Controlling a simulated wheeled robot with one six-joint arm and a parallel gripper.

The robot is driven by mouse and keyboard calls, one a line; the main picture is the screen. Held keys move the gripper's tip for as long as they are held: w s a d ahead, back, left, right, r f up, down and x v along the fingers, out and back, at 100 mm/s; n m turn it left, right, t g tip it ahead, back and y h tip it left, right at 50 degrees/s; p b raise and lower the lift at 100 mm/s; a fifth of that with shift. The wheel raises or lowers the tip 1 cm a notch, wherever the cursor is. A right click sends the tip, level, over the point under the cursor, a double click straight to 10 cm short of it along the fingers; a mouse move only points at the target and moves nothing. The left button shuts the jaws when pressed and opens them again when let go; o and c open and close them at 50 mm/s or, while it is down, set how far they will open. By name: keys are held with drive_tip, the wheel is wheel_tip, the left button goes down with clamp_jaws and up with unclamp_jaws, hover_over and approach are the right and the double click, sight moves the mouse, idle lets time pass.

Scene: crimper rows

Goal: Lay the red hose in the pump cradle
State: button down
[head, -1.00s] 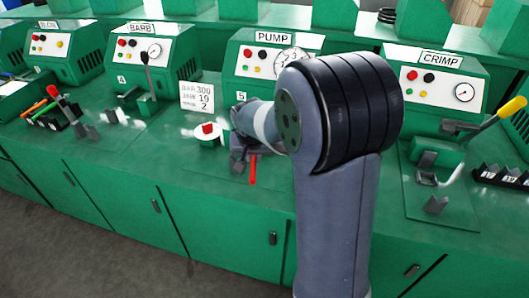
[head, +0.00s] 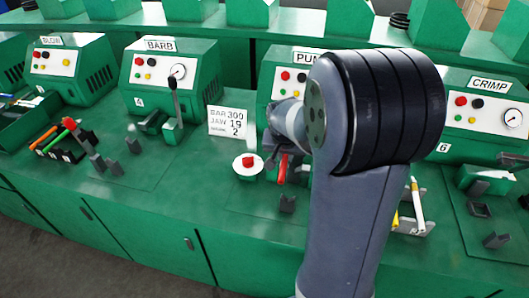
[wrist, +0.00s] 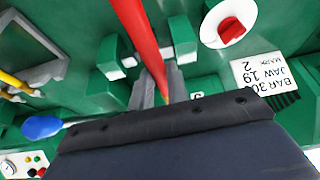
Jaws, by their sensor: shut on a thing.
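The red hose (head: 282,168) is held at the pump station, upright and slightly tilted in the head view. It also runs up from the jaws in the wrist view (wrist: 138,35). My gripper (wrist: 160,88) is shut on it; in the head view my arm mostly hides the gripper. The pump machine (head: 286,85) is behind, partly covered by my arm. Pump cradle posts appear as a left block (wrist: 110,57) and a right block (wrist: 182,38), one on each side of the hose. I cannot tell whether the hose touches the posts.
A red button on a white disc (head: 248,165) sits left of the hose, with a number card (head: 229,122) behind it. A blue knob (wrist: 41,127) is near the gripper. A grey tray with a yellow-and-white item (head: 417,212) lies right. The front counter is mostly clear.

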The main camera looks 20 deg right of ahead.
sight(281, 179)
drive_tip(key=shift+m, duration=0.3)
drive_tip(key=f+b, duration=0.2)
drive_tip(key=f, duration=0.1)
drive_tip(key=s+d+f+b, duration=0.1)
drive_tip(key=f+b, duration=0.2)
drive_tip(key=d+f+b, duration=0.1)
drive_tip(key=f+b, duration=0.2)
drive_tip(key=shift+s+d+f, duration=0.1)
drive_tip(key=shift+s+f, duration=0.1)
drive_tip(key=shift+f, duration=0.1)
drive_tip(key=c, duration=1.3)
unclamp_jaws()
drive_tip(key=shift+r, duration=0.1)
drive_tip(key=v, duration=1)
drive_tip(key=shift+a+r+p, duration=0.2)
drive_tip(key=shift+r+p, duration=0.15)
drive_tip(key=shift+p, duration=0.1)
